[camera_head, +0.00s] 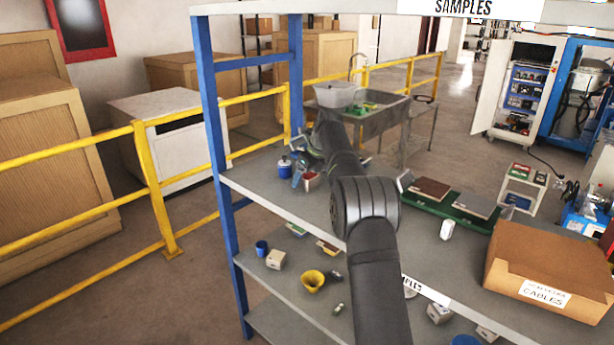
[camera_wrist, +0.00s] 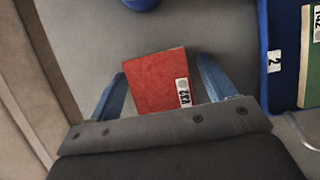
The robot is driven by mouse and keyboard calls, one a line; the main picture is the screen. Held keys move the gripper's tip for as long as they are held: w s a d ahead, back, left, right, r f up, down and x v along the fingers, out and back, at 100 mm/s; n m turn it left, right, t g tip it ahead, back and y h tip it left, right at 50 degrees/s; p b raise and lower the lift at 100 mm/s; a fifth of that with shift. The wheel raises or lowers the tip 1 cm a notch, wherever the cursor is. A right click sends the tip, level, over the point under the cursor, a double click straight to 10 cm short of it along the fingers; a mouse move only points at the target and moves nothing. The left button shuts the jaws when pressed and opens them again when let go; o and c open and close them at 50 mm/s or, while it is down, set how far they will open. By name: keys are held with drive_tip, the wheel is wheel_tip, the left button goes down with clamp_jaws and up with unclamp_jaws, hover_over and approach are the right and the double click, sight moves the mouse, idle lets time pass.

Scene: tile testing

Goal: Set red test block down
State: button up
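The red test block (camera_wrist: 155,82), with a white label at its lower right corner, lies on the grey shelf top between my gripper's blue fingers in the wrist view. My gripper (camera_wrist: 161,66) is open around it. A narrow gap shows between the block and the right finger; the left finger is very close to the block's left edge, and I cannot tell whether it touches. In the head view the block (camera_head: 312,181) shows small beside my gripper (camera_head: 303,172), near the shelf's front left part. My arm hides part of the shelf behind it.
A blue bottle (camera_head: 284,167) stands just left of the block. A blue tray (camera_wrist: 275,95) with a green piece lies right of my gripper. Further right are a green tray (camera_head: 440,213) with plates, a white object (camera_head: 447,229) and a cardboard box (camera_head: 552,270). A blue post (camera_head: 208,95) rises at left.

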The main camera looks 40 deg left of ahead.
drive_tip(key=v, duration=1.2)
drive_tip(key=shift+r, duration=0.25)
drive_tip(key=x, duration=1.2)
drive_tip(key=shift+f, duration=0.1)
drive_tip(key=shift+r, duration=1.85)
drive_tip(key=shift+f, duration=0.1)
